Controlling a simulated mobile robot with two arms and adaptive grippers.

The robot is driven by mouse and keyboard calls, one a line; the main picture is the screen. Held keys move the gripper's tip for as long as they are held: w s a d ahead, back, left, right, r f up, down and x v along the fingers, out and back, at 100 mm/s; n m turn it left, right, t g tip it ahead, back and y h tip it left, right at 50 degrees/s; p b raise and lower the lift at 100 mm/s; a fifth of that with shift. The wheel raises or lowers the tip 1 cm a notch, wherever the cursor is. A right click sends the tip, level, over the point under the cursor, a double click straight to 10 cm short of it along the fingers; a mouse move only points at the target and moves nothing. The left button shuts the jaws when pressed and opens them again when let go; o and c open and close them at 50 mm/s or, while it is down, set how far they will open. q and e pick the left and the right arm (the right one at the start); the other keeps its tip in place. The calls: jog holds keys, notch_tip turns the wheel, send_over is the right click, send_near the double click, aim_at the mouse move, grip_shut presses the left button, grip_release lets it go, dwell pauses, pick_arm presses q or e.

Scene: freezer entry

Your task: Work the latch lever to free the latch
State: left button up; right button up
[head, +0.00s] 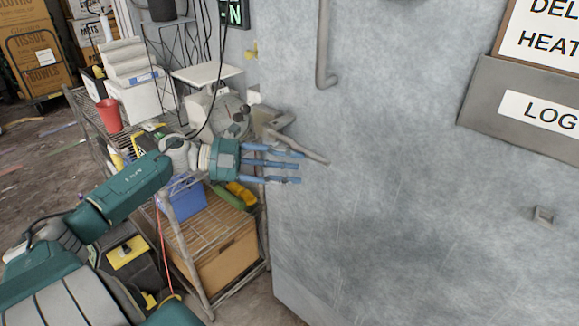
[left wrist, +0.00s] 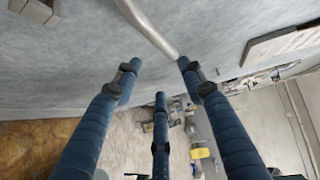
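The grey latch lever (head: 303,148) slants down to the right from the latch body (head: 266,116) at the left edge of the grey freezer door. My left gripper (head: 299,167) is in front of the door, just below and overlapping the lever in the head view. Its blue fingers are straight, apart and empty. In the left wrist view the left gripper (left wrist: 160,66) is spread open. A grey metal bar (left wrist: 150,27) runs down between its upper fingertips; I cannot tell whether it is the lever. Contact cannot be made out. My right gripper is out of view.
The freezer door (head: 400,200) fills the right side, with a vertical pipe handle (head: 322,45) and a grey log holder (head: 510,105). A wire shelf cart (head: 205,240) with a red cup (head: 108,115) and several boxes stands close left of the door, beneath my left arm.

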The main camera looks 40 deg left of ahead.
pick_arm(q)
jog(key=v, duration=1.2)
dwell(0.3)
